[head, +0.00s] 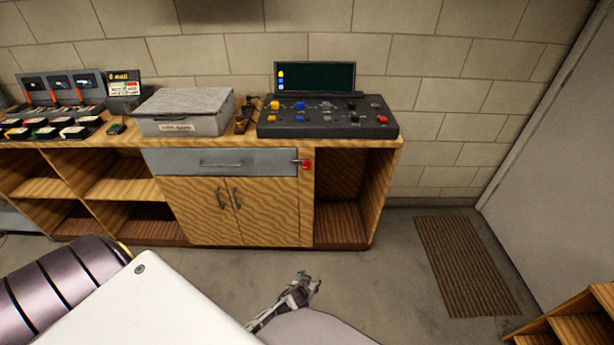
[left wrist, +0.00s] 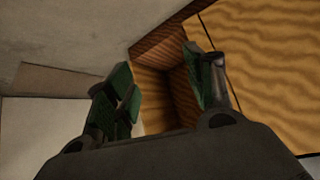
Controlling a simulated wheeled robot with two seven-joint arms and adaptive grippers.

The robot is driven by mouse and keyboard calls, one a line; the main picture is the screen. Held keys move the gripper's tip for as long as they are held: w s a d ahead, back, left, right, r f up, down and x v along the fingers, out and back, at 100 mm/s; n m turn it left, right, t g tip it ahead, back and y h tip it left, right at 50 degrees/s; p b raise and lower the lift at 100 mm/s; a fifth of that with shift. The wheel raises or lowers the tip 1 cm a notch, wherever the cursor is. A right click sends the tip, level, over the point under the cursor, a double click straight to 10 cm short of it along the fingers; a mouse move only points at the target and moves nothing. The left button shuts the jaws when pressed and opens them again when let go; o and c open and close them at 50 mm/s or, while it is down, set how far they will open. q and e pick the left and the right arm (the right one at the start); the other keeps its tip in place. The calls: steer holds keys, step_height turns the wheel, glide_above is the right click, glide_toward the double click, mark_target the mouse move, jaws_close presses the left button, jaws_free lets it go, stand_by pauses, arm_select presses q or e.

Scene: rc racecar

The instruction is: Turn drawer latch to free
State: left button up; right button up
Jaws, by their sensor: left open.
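The drawer latch (head: 306,164) is a small red piece on a dark mount at the right end of the grey drawer front (head: 265,163). The drawer is shut flush in the wooden cabinet. My left gripper (head: 308,281) is low over the floor in front of the cabinet, well below the latch and apart from it. In the left wrist view its green-padded fingers (left wrist: 165,85) are spread with nothing between them. Beyond them show the open cubby (left wrist: 152,83) and a wooden panel (left wrist: 270,65). The latch cannot be made out there. My right gripper is not in view.
A control box (head: 328,118) with coloured knobs and a grey lidded case (head: 184,110) stand on the counter. Two cabinet doors (head: 235,212) are shut below the drawer. A brown mat (head: 465,265) lies at right. Open floor lies before the cabinet.

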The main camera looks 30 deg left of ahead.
arm_select(q)
steer(key=w+a+r+n+t+y+b, duration=0.2)
steer(key=w+a+r+b, duration=0.1)
steer(key=w+r, duration=0.45)
steer(key=w+a+r+n+t+y+b, duration=0.1)
steer(key=w+a+r+n+t+b, duration=0.2)
steer(key=w+r, duration=0.4)
steer(key=w+a+r+n+t+y+b, duration=0.1)
steer(key=a+r+y+b, duration=0.1)
steer(key=r, duration=0.6)
steer(key=a+r+n+y+b, duration=0.2)
steer(key=a+r+b, duration=0.1)
steer(key=r, duration=0.5)
steer(key=shift+w+a+r+t+y+b, duration=0.15)
steer(key=shift+w+r+t+y+b, duration=0.2)
steer(key=shift+b, duration=0.2)
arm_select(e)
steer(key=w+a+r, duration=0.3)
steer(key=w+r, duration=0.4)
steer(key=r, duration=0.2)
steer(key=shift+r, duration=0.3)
arm_select(q)
steer(key=shift+w+a, duration=0.1)
steer(key=shift+w, duration=0.15)
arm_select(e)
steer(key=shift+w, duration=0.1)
